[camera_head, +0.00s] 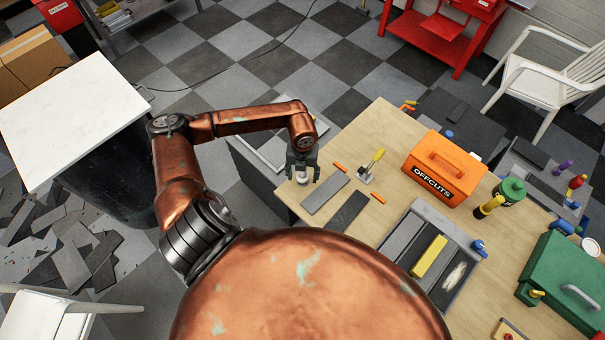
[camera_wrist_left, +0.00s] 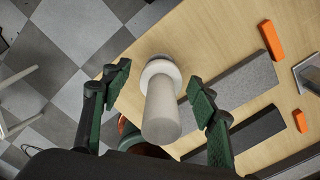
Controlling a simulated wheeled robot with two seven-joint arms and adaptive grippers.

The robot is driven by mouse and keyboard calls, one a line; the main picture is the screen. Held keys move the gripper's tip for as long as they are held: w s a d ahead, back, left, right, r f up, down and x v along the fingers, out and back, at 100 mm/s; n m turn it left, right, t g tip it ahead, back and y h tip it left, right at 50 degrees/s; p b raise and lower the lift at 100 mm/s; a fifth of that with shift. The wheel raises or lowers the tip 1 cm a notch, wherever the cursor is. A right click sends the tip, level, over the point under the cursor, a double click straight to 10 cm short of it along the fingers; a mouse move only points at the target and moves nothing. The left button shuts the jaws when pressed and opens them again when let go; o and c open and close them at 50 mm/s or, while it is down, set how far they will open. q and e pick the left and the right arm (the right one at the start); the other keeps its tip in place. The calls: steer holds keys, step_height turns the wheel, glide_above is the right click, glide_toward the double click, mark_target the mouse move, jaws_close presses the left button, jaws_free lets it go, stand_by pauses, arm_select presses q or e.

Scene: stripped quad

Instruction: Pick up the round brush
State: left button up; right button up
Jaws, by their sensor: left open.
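A pale round-ended thing with a grey cylindrical handle and a white collar, which looks like the round brush (camera_wrist_left: 162,110), stands near the left edge of the wooden table (camera_head: 395,115). In the head view only a small white part of the brush (camera_head: 302,179) shows under my left gripper (camera_head: 302,174). In the left wrist view my left gripper (camera_wrist_left: 161,92) is open, with one green-black finger on each side of the brush. Gaps show between the fingers and the brush. Its lower end is partly hidden. My right gripper is not in view.
Grey strips (camera_head: 325,194) and orange pieces (camera_head: 340,167) lie just right of the brush. Beyond them are a yellow-handled tool (camera_head: 374,160), an orange OFFCUTS box (camera_head: 444,168), a grey tray (camera_head: 452,288) and a green toolbox (camera_head: 565,277). The table's left edge is close by.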

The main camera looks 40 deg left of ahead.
arm_select(q)
steer(key=shift+f, duration=0.55)
steer(key=c, duration=1.3)
